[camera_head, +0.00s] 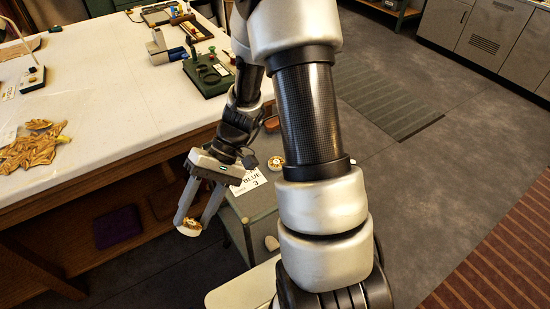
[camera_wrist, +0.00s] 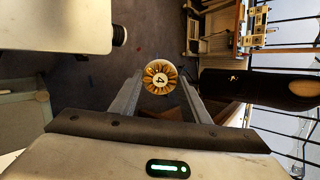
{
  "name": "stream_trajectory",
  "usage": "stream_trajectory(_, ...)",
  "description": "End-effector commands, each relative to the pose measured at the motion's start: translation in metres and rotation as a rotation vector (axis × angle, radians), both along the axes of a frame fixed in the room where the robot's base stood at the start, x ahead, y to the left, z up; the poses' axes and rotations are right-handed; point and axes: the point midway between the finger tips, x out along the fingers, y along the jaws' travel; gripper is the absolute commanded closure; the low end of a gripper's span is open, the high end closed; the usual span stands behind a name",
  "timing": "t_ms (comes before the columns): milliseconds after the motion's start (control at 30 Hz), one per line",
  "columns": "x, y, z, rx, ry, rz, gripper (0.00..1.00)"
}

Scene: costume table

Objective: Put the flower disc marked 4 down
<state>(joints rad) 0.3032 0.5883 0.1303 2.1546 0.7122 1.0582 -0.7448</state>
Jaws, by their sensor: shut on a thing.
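The flower disc marked 4 (camera_wrist: 159,77) is round, with golden petals and a white centre bearing the number. My gripper (camera_wrist: 159,85) is shut on it, with the disc between the two fingertips. In the head view the disc (camera_head: 190,227) shows at the low end of my gripper (camera_head: 188,222). The gripper points down and hangs in front of the large table's side, left of a small grey-green stand (camera_head: 251,207). The disc appears held in the air, clear of any surface.
On the small stand are another flower disc (camera_head: 276,163) and a card reading "BLUE 3" (camera_head: 248,181). The white-topped table (camera_head: 100,95) holds golden leaf pieces (camera_head: 34,146) and a dark green box (camera_head: 209,76). A purple cloth-like item (camera_head: 118,227) lies under the table.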

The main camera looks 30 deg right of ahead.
Motion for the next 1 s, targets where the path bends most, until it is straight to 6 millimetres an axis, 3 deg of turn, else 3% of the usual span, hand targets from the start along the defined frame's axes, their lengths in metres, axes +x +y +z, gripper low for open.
stream_trajectory(200, -0.019, -0.039, -0.034, -0.211, -0.15, 0.459, 0.94)
stream_trajectory(367, -0.016, -0.082, -0.055, -0.314, -0.309, 0.763, 0.94)
stream_trajectory(533, 0.008, -0.137, -0.068, -0.373, -0.509, 1.058, 0.94)
stream_trajectory(700, 0.045, -0.184, -0.068, -0.38, -0.687, 1.281, 0.94)
stream_trajectory(833, 0.071, -0.207, -0.062, -0.369, -0.782, 1.394, 0.94)
stream_trajectory(1000, 0.093, -0.222, -0.055, -0.346, -0.856, 1.483, 0.94)
